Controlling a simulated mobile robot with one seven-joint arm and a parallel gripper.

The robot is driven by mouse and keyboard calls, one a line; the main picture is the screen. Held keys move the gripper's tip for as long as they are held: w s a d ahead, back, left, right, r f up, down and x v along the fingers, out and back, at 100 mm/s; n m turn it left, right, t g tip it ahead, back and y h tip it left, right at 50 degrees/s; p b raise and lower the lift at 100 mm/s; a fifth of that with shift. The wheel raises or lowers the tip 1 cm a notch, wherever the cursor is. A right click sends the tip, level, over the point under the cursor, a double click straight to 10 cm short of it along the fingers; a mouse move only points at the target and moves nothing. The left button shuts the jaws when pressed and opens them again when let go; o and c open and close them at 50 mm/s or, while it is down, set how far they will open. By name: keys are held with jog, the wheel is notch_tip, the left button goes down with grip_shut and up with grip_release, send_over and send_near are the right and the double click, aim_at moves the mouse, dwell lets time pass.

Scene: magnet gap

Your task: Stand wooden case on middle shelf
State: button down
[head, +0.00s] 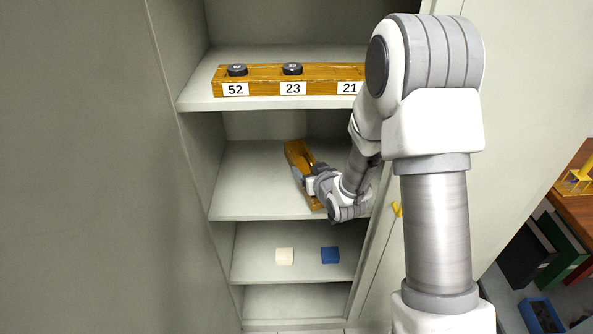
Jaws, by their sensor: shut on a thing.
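The wooden case (297,153) is orange-brown and long. It is at the middle shelf (245,190) of the cabinet, slanting from upper left to lower right. My gripper (304,178) is shut on the case near its middle, reaching in from the right. My wrist hides part of the case's lower right side. I cannot tell whether the case touches the shelf board.
A wooden block (262,75) with black knobs and labels 52, 23 and 21 lies on the shelf above. A white cube (284,256) and a blue cube (330,255) sit on the shelf below. The middle shelf's left part is clear. Cabinet walls bound both sides.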

aim_at(292, 156)
jog(key=shift+n+y, duration=0.6)
jog(key=shift+y, duration=0.1)
jog(key=a, duration=0.1)
jog(key=w+a+r+b, duration=0.1)
jog(key=w+a+b, duration=0.1)
jog(key=shift+w+r, duration=0.1)
jog(key=shift+r, duration=0.25)
jog(key=shift+f+b, duration=1.75)
jog(key=shift+f, duration=1.55)
jog(key=shift+f+b, duration=0.6)
jog(key=shift+c, duration=0.2)
grip_release()
jog(key=shift+o, duration=0.2)
jog(key=shift+f, duration=0.1)
